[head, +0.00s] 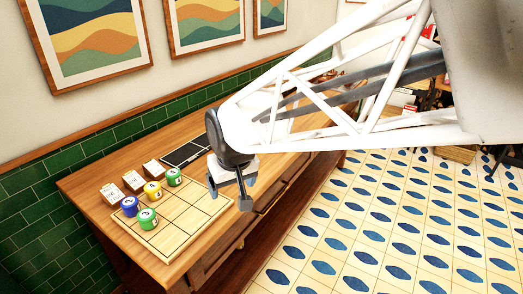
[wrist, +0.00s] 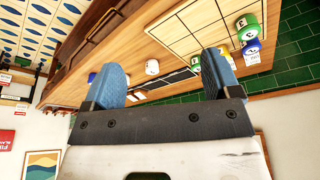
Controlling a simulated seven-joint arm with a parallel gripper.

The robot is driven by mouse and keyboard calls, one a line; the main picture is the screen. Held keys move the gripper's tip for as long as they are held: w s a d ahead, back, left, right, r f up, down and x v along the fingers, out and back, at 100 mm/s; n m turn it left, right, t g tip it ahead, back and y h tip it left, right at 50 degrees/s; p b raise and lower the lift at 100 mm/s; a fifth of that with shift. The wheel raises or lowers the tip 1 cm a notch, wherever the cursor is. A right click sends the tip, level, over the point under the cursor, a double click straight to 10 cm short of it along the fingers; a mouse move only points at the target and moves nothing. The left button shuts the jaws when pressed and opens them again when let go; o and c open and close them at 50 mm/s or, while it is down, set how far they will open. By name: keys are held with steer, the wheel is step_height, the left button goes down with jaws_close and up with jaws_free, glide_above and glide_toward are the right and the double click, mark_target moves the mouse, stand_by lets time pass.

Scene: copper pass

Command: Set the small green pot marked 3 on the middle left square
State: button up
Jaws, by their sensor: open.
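Two green pots with white number labels show in the head view: one green pot (head: 174,177) near the back of the board and another green pot (head: 148,218) nearer the front left. I cannot tell which is marked 3. The wooden board (head: 185,222) is ruled into squares and lies on the wooden counter. My gripper (head: 230,197) is open and empty above the board's right side, apart from the pots. In the wrist view its blue fingers (wrist: 165,76) are spread, with a green pot (wrist: 247,25) beyond at the upper right.
A blue pot (head: 130,206) and a yellow pot (head: 153,190) stand by the green pots. Several small cards (head: 133,181) lie along the wall side, with a dark panel (head: 185,153) beside them. A white pot (wrist: 152,67) shows in the wrist view. The board's right squares look clear.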

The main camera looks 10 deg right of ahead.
steer(key=s+d+r+m+h, duration=0.1)
steer(key=s+d+m, duration=0.2)
steer(key=s+d, duration=1.1)
steer(key=s, duration=0.2)
steer(key=shift+s+d+r+g, duration=0.2)
steer(key=shift+s+d+g, duration=0.1)
steer(key=shift+s+g, duration=0.1)
steer(key=shift+o, duration=0.4)
